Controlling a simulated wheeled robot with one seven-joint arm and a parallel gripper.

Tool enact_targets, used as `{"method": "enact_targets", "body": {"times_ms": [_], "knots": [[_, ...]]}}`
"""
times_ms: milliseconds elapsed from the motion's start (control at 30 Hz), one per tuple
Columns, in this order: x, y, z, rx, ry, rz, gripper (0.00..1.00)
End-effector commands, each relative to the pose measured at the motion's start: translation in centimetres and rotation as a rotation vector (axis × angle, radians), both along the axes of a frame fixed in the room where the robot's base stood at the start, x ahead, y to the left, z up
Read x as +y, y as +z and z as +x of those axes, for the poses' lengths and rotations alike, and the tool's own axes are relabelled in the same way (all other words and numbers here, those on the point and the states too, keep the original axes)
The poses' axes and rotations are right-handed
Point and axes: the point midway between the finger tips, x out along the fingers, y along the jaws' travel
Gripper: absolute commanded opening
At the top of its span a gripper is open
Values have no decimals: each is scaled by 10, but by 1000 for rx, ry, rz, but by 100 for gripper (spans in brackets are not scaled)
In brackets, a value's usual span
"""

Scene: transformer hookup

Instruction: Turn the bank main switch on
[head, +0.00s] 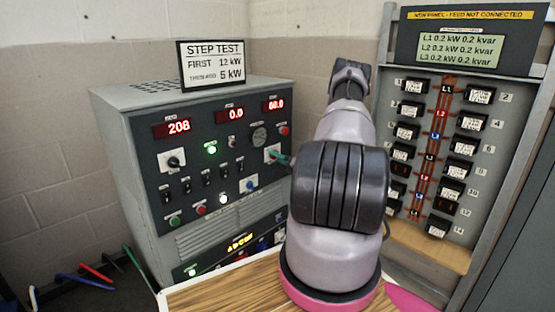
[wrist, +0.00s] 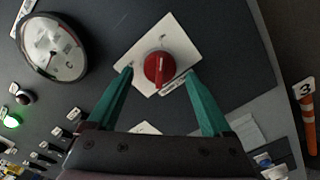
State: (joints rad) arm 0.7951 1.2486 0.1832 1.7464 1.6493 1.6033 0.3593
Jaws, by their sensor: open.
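A red rotary switch knob (wrist: 158,69) sits on a white square plate (wrist: 170,40) on the dark panel face in the wrist view. A small label by it is too blurred to read. The plate also shows in the head view (head: 271,151), with its knob mostly hidden behind my gripper. My gripper (wrist: 159,73) is open and empty. Its two teal fingers lie on either side of the knob in the wrist view, with gaps between. Whether the tips touch the panel I cannot tell. In the head view my gripper (head: 284,159) is partly hidden by my arm.
The grey load bank cabinet (head: 120,150) carries red displays, switches and lit lamps. A round gauge (wrist: 50,48) is beside the plate. A "STEP TEST" sign (head: 212,65) stands on top. A breaker panel (head: 392,150) stands at the right. Loose coloured cables (head: 85,280) lie at lower left.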

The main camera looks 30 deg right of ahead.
Motion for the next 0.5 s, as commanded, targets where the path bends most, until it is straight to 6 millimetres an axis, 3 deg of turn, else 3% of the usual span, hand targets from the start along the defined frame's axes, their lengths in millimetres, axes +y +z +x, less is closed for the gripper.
{"method": "enact_targets", "body": {"times_ms": [300, 500], "knots": [[-17, -1, -60, 3, -4, 2, 84], [-24, 0, -88, 1, -2, 1, 84]]}}
